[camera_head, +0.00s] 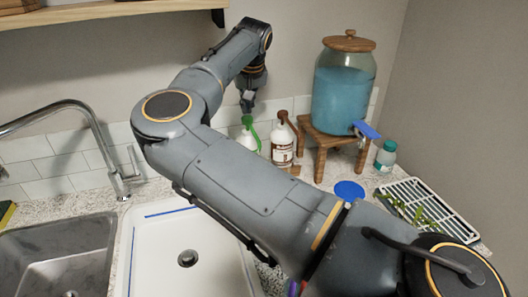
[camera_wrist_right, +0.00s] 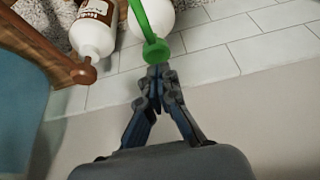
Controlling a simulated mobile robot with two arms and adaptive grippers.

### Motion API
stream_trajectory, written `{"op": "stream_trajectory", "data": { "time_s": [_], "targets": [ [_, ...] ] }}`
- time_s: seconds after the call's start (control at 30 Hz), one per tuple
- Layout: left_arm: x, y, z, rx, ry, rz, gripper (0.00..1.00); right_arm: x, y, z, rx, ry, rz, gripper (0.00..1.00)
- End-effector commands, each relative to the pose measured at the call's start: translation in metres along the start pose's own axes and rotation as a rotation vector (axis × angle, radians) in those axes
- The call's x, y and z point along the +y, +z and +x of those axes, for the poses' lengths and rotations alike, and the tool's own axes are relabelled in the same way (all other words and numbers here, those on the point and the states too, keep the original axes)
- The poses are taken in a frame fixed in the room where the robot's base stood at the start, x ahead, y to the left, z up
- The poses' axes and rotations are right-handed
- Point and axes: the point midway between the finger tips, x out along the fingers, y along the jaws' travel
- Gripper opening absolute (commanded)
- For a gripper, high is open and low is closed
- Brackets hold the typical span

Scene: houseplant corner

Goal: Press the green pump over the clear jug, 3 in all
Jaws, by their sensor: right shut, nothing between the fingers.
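The green pump (camera_head: 247,121) tops a white bottle (camera_head: 247,139) standing at the back of the counter by the tiled wall. My right gripper (camera_head: 247,104) is just above the pump in the head view. In the right wrist view the gripper (camera_wrist_right: 157,73) has its fingertips together, empty, right at the end of the green pump head (camera_wrist_right: 156,48). I cannot tell whether they touch. The white bottle (camera_wrist_right: 153,18) shows partly behind the pump. I cannot make out a clear jug; my right arm hides much of the counter. My left gripper is not in view.
A brown-and-white bottle (camera_head: 283,141) stands close right of the pump bottle. A wooden stand (camera_head: 334,137) carries a glass dispenser of blue liquid (camera_head: 341,95). A small teal-green bottle (camera_head: 386,156) and a white rack (camera_head: 423,206) are right. A sink (camera_head: 60,255) is left.

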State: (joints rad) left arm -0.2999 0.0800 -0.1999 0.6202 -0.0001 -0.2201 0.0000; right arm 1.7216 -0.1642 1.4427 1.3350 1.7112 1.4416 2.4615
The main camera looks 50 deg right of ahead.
Motion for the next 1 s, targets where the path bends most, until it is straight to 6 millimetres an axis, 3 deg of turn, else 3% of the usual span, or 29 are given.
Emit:
{"op": "stream_trajectory", "data": {
  "time_s": [0.17, 0.7, 1.0],
  "targets": [
    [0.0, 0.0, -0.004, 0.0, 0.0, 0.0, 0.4, 0.0, -0.002, -0.005, 0.001, 0.0, 0.0, 0.0],
    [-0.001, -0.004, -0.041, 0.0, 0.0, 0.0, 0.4, 0.0, -0.023, -0.053, 0.001, 0.0, 0.0, 0.0],
    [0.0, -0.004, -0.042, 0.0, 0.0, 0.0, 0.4, 0.0, -0.024, -0.056, 0.001, 0.0, 0.0, 0.0]
  ]
}}
